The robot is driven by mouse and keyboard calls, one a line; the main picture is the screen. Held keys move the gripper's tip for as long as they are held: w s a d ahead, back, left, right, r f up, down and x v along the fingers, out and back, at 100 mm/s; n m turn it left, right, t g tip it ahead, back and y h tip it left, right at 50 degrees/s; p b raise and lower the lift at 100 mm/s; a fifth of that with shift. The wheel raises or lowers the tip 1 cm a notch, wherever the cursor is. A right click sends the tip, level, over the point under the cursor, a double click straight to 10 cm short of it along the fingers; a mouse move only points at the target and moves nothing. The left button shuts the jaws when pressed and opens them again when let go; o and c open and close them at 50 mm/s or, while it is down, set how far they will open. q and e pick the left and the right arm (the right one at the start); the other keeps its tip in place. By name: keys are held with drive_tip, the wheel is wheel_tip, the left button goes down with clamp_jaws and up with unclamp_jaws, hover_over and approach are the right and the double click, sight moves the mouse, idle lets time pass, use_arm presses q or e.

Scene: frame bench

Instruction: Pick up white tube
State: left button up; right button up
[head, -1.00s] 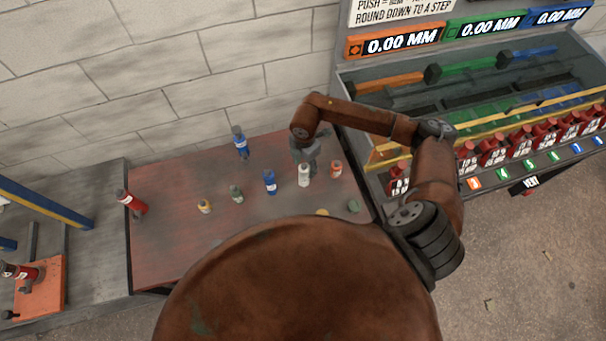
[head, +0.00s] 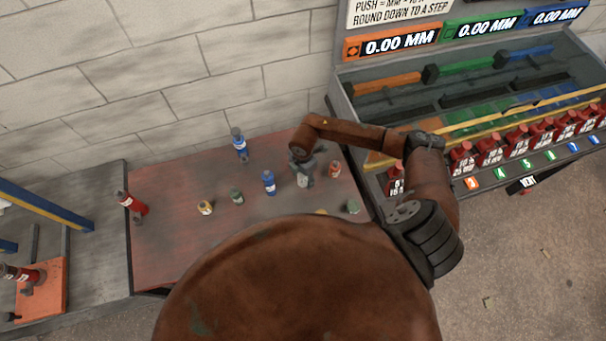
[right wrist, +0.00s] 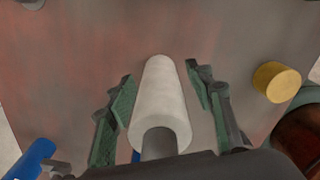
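The white tube (head: 302,181) stands on the reddish table top in the head view, its upper part hidden by my right gripper (head: 303,168). In the right wrist view the white tube (right wrist: 160,105) lies between the two green-padded fingers of my right gripper (right wrist: 160,100). The fingers stand apart on either side of it, with a gap visible on both sides. My right gripper is open around the tube. My left gripper is not in view.
A blue tube (head: 269,183) stands left of the white one, and a red-orange one (head: 335,169) stands close on the right. A yellow piece (right wrist: 277,82) shows in the wrist view. The slotted rack (head: 480,110) stands right of the table (head: 170,235); the wall is behind.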

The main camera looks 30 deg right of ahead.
clamp_jaws()
idle(0.4)
drive_tip(key=shift+r, duration=0.2)
